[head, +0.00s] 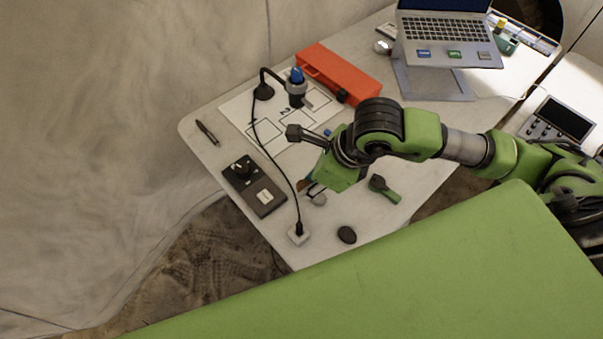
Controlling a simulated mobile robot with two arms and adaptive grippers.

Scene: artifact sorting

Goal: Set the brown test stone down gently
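My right gripper (318,180) reaches in from the right and points down over the near part of the white table (221,160). Its green wrist hides most of the fingers, so I cannot see whether they are open or shut. A small brownish patch (304,186) shows at the gripper's lower left edge. It may be the brown test stone, but I cannot tell whether it is held or touches the table. A grey stone (318,199) is just below the gripper, and a dark oval stone (347,235) lies apart near the front edge. My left gripper is out of view.
A black control box (254,187) and a cabled plug block (298,234) are left of the gripper. A lamp-like device (296,88) stands on the marked sheet (238,112). Behind are an orange case (340,72) and a laptop (447,30). A pen (207,132) lies far left.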

